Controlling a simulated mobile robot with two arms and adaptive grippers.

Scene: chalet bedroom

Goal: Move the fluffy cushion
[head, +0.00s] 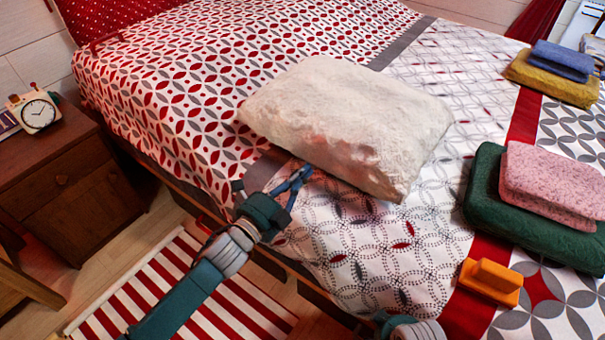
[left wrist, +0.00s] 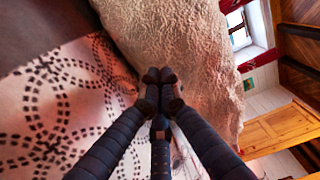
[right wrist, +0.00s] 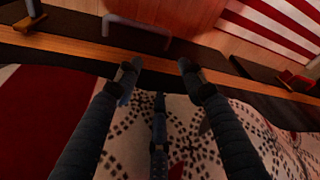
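The fluffy cushion (head: 345,120) is a plump cream-white rectangle at the middle of the patterned bed. Its pale textured surface fills the upper middle of the left wrist view (left wrist: 180,40). My left gripper (head: 304,172) reaches in from the left to the cushion's near edge. In the left wrist view its fingertips (left wrist: 159,76) are nearly together at that edge and appear to pinch it. The exact contact is partly hidden. My right gripper (right wrist: 160,73) is open and empty above the bed's near side; only part of its arm shows at the bottom of the head view.
On the bed's right lie a green cushion (head: 480,190) with a pink folded cloth (head: 555,178) on it, an orange object (head: 490,282), and a yellow item (head: 550,82) under a blue one (head: 562,60). A nightstand (head: 75,165) with a clock (head: 38,113) stands left.

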